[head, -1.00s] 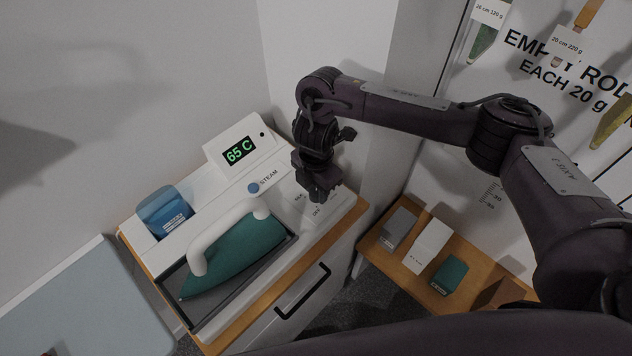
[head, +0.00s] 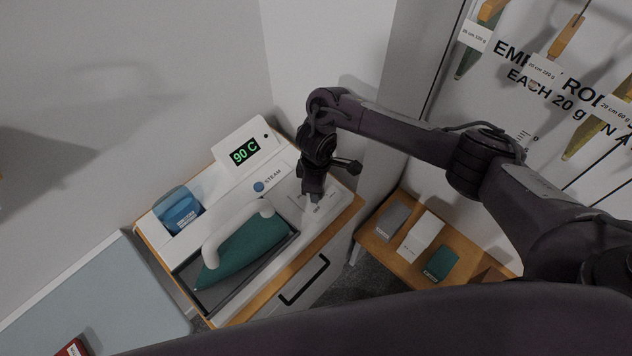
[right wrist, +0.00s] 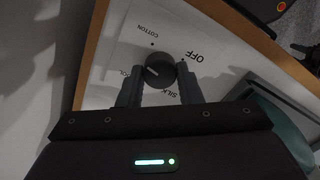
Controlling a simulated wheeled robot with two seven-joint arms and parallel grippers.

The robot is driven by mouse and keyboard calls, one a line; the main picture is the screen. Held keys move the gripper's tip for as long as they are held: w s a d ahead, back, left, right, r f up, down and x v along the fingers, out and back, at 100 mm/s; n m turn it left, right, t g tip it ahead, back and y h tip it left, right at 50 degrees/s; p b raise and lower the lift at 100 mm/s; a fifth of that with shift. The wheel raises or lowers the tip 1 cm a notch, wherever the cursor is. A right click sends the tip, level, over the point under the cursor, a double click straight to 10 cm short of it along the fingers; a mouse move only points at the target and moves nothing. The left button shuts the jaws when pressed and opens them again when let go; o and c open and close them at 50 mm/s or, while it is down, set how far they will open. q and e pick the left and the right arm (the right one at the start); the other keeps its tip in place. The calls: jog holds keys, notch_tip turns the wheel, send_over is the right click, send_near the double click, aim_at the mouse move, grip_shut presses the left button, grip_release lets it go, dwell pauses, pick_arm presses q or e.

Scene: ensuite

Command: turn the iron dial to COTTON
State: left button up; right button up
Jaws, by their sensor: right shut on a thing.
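The round dark dial (right wrist: 160,69) sits on a white plate between the two fingers of my right gripper (right wrist: 159,86), which is shut on it. The dial's white mark lies on its left side, towards a partly hidden label. COTTON (right wrist: 158,31) is printed above the dial, OFF (right wrist: 195,56) to its right, and SILK below, partly covered. In the head view my right gripper (head: 313,198) points down at the station's right end and hides the dial. The display (head: 244,151) reads 90 C. The iron (head: 245,248), green with a white handle, rests in its grey tray. My left gripper is out of view.
A blue STEAM button (head: 259,187) and a blue container (head: 180,211) are on the station. A drawer handle (head: 304,281) is on its front. A lower wooden shelf (head: 377,240) at right holds several small boxes. A pale blue board (head: 90,300) lies at left.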

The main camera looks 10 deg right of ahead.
jog(key=m, duration=0.6)
jog(key=shift+w+r, duration=0.15)
jog(key=shift+w, duration=0.05)
jog(key=shift+m, duration=0.4)
jog(key=o, duration=1)
jog(key=shift+s, duration=0.15)
notch_tip(320, 180, up, 7)
jog(key=shift+f, duration=0.2)
jog(key=shift+r, duration=0.5)
